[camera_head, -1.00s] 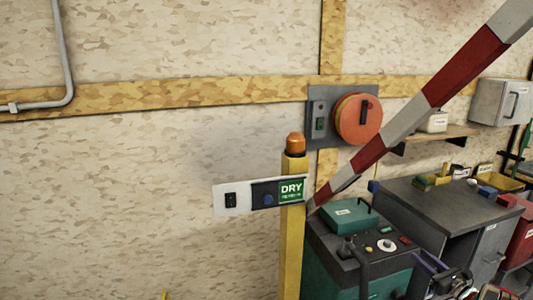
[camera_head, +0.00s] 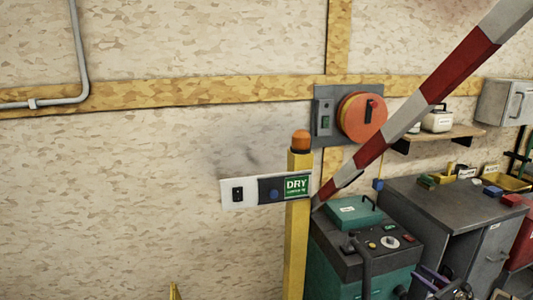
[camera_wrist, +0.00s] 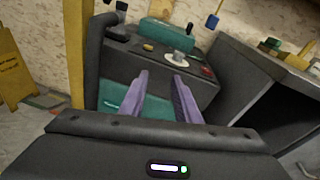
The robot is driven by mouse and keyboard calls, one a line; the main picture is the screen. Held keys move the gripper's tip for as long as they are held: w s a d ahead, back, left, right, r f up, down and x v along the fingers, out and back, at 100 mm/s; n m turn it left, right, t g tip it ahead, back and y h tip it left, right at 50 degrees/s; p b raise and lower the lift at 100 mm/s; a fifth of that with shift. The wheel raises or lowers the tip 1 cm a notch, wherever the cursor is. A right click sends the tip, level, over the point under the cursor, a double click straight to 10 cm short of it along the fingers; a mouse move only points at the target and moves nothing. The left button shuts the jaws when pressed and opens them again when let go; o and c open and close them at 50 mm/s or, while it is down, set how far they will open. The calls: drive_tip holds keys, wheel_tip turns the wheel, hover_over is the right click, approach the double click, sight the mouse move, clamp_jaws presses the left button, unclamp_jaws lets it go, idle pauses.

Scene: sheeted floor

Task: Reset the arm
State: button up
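My gripper (camera_wrist: 160,76) shows in the wrist view as two purple fingers standing apart, with nothing seen between them. Its fingers lie in front of a teal machine (camera_wrist: 125,100) with a dark control panel. In the head view, part of my gripper (camera_head: 437,282) shows at the bottom edge, to the right of the teal machine (camera_head: 385,278). The rest of my arm is mostly out of view there.
A red-and-white barrier pole (camera_head: 435,88) slants across the right. A grey workbench (camera_head: 440,205) stands at right. A yellow floor sign (camera_wrist: 14,70) shows in the wrist view.

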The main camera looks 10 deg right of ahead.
drive_tip(key=s+a+f+n+g+y, duration=0.1)
drive_tip(key=s+a+f+n+g, duration=0.1)
drive_tip(key=a+f, duration=0.2)
drive_tip(key=s+a+r+n+g+y, duration=0.1)
drive_tip(key=s+a+r+n+g, duration=0.15)
drive_tip(key=a, duration=0.35)
drive_tip(key=s+a+r+n+g+y, duration=0.1)
drive_tip(key=s+a+r+n+g, duration=0.2)
drive_tip(key=a, duration=0.4)
drive_tip(key=s+a+r+n+g+y, duration=0.1)
drive_tip(key=a+n+g, duration=0.1)
drive_tip(key=a+n, duration=0.35)
drive_tip(key=s+a+r+n+h, duration=0.3)
drive_tip(key=s+a+r+n, duration=0.6)
drive_tip(key=a, duration=0.7)
drive_tip(key=s+a+r+n+h, duration=0.3)
drive_tip(key=s+a+r+n, duration=0.6)
drive_tip(key=s+a+r, duration=0.6)
drive_tip(key=shift+a+r+n+g+h, duration=0.35)
drive_tip(key=shift+r+n+g+h, duration=0.1)
drive_tip(key=shift+r, duration=0.45)
